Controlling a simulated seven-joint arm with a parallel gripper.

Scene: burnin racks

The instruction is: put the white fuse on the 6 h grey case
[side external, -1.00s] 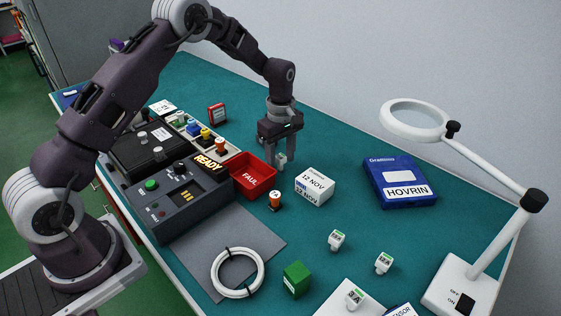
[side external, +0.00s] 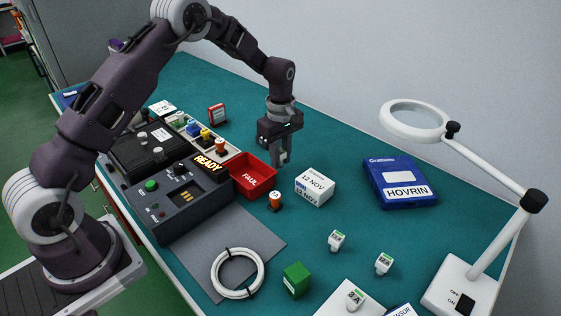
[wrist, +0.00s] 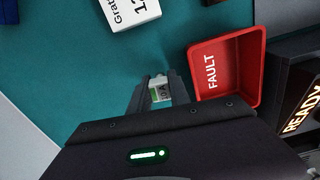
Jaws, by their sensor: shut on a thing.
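The gripper hangs just beyond and right of the red FAULT bin (side external: 264,190), behind the white 12 NOV box (side external: 315,198). A dark grey-black case (side external: 140,160) with pale knobs and a white label lies left of the bin. The label is too small to read, so I cannot confirm which case is marked 6 h.
The READY tester (side external: 185,208) stands in front of the dark case. Other white fuses (side external: 336,240) (side external: 384,263) lie at front right. An orange-topped part (side external: 274,200) stands beside the bin. A blue HOVRIN case (side external: 400,182) and magnifier lamp (side external: 415,119) stand right.

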